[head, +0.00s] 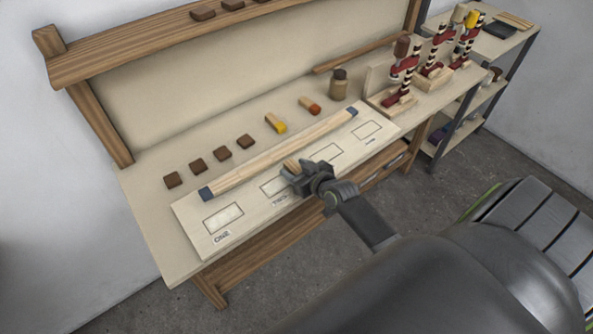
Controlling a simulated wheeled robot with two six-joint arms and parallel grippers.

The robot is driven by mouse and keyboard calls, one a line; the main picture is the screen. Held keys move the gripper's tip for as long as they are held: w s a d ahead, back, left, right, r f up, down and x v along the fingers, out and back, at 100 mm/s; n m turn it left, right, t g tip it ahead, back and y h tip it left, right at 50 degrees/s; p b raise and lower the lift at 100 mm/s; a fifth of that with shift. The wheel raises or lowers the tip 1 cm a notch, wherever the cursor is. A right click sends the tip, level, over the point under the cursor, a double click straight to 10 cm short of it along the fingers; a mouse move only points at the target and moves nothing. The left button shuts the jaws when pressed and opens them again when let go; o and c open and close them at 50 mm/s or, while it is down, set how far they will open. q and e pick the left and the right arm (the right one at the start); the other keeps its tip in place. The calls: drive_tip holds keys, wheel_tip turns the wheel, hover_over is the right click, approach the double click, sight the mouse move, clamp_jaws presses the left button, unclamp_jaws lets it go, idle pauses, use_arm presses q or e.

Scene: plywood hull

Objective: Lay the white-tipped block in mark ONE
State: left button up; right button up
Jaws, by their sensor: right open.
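The pale board (190,220) on the bench carries a row of outlined marks. Mark ONE (223,217) is at its near left end, with a pale shape inside that I cannot clearly tell from the bare board. My right gripper (300,176) is open over the mark beside it, TWO (270,187). A light wooden block (291,165) shows at the gripper's jaws; its tip is hidden, so I cannot tell its colour. A yellow-tipped block (276,123) and a red-tipped block (310,106) lie behind the board. My left gripper is out of view.
A long wooden bar (280,151) with blue ends lies along the board's back. Several brown tiles (222,153) sit behind it. A jar (339,84) and striped red figures (402,75) stand to the right. The two marks at the board's right look empty.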

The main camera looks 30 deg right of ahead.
drive_tip(key=c, duration=1)
